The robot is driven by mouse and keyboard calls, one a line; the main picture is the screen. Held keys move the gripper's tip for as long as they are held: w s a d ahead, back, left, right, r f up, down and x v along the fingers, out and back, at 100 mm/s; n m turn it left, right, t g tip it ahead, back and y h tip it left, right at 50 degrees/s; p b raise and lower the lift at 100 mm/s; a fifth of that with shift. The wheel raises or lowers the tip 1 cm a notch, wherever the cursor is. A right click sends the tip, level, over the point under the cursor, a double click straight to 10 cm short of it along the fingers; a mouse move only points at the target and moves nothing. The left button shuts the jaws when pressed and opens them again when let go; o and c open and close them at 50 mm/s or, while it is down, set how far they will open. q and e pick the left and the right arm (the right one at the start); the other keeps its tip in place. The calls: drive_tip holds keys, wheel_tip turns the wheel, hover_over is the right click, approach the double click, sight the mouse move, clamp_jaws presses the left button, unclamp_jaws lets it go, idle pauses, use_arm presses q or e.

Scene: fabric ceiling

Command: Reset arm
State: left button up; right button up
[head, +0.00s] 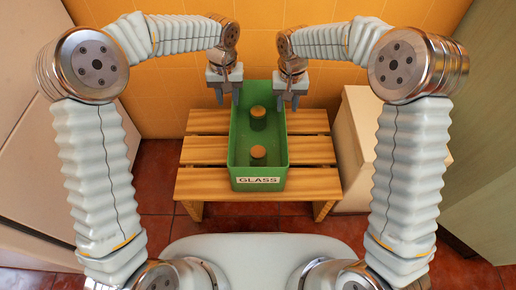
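My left gripper (227,98) hangs pointing down beside the far left side of the green bin, with its two fingers apart and nothing between them. My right gripper (288,102) hangs at the far right corner of the bin, fingers apart, with nothing seen between them. Both arms are raised and bent inward over the table. The green bin (237,171) has a label reading GLASS on its near side.
The bin stands on a slatted wooden table (205,150). Inside it are two items with cork-coloured tops, a farther one (258,112) and a nearer one (258,152). A pale box-like cabinet (362,135) stands right of the table. An orange tiled wall is behind.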

drive_tip(key=shift+r, duration=0.45)
